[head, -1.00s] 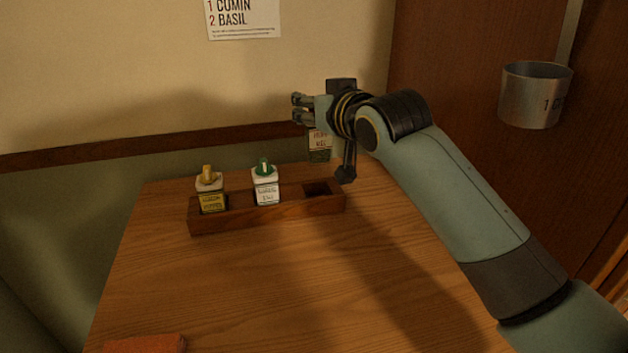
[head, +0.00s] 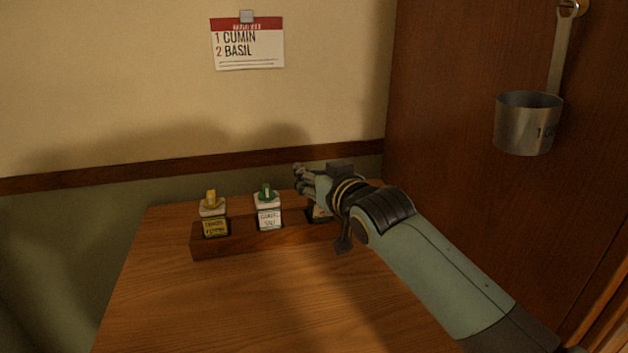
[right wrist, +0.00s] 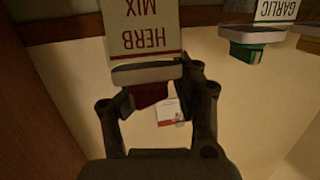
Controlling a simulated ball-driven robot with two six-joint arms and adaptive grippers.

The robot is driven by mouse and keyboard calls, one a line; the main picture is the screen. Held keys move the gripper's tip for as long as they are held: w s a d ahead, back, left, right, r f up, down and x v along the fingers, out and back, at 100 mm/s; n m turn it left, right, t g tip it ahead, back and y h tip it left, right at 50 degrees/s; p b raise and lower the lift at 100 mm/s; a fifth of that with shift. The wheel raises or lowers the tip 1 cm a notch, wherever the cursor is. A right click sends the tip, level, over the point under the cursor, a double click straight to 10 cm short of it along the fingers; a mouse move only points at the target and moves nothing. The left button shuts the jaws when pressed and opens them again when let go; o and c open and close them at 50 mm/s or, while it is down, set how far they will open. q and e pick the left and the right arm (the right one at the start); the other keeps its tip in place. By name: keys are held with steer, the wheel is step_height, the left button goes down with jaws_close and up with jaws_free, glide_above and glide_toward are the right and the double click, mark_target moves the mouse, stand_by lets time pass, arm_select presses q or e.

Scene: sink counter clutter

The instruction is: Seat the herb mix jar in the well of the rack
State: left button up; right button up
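The herb mix jar (head: 319,214) is at the right end of the wooden rack (head: 225,244), mostly behind my right gripper (head: 306,180). Its lower end is at the right well; how deep it sits is hidden. In the right wrist view the jar (right wrist: 145,30) appears upside down, with a white label reading HERB MIX and a dark red cap (right wrist: 150,96). My right gripper (right wrist: 155,95) has its fingers on both sides of the cap and looks shut on it. My left gripper is not in view.
A yellow-capped jar (head: 214,222) and a green-capped garlic jar (head: 269,216) stand in the rack's left and middle wells. A wall card (head: 248,46) reads CUMIN, BASIL. A metal cup (head: 526,124) hangs at right. The table front (head: 230,310) is clear.

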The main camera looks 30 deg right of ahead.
steer(key=shift+o, duration=1)
step_height(320, 180, down, 2)
steer(key=shift+f, duration=0.15)
steer(key=shift+w+f, duration=0.1)
steer(key=shift+w, duration=0.1)
steer(key=shift+d, duration=0.1)
steer(key=shift+s+r, duration=0.3)
steer(key=shift+s, duration=0.1)
steer(key=s+r, duration=0.2)
steer(key=s, duration=0.9)
steer(key=shift+a+r, duration=0.35)
steer(key=shift+r, duration=0.05)
